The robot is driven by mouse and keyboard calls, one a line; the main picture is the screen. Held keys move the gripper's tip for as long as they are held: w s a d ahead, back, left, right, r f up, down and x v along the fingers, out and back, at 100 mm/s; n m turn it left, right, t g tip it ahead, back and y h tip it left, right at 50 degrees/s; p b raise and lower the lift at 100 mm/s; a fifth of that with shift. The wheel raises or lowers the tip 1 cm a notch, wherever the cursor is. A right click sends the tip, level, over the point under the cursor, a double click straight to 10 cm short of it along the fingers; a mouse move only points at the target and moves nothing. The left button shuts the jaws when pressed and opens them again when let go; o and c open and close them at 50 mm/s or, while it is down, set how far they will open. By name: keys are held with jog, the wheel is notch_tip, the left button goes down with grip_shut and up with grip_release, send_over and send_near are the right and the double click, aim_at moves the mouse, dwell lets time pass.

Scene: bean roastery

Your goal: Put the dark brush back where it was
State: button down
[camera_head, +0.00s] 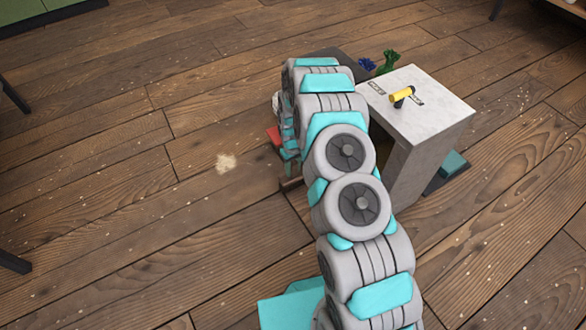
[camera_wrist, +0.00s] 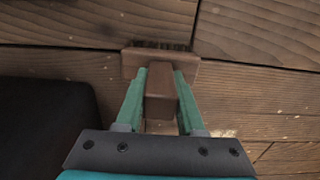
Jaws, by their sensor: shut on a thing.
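In the wrist view, my gripper (camera_wrist: 161,78) is shut on a brown wooden brush (camera_wrist: 148,63). Its two green fingers press on both sides of the handle. The brush head lies crosswise beyond the fingertips, with a row of dark bristles along its far edge. The brush is over the plank floor; I cannot tell whether it touches it. In the head view, my arm hides most of the gripper, and a small brown piece, likely the brush (camera_head: 291,184), shows below it.
A pale stone-like stand (camera_head: 440,108) is right of my arm, bearing a yellow-handled tool (camera_head: 402,96) and small dark labels. Blue and green items (camera_head: 388,61) show behind. A beige patch (camera_head: 226,162) lies on the floor. A red item (camera_head: 273,135) is beside my arm. Floor at left is clear.

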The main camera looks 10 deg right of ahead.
jog(key=shift+f, duration=0.15)
jog(key=c, duration=0.5)
grip_release()
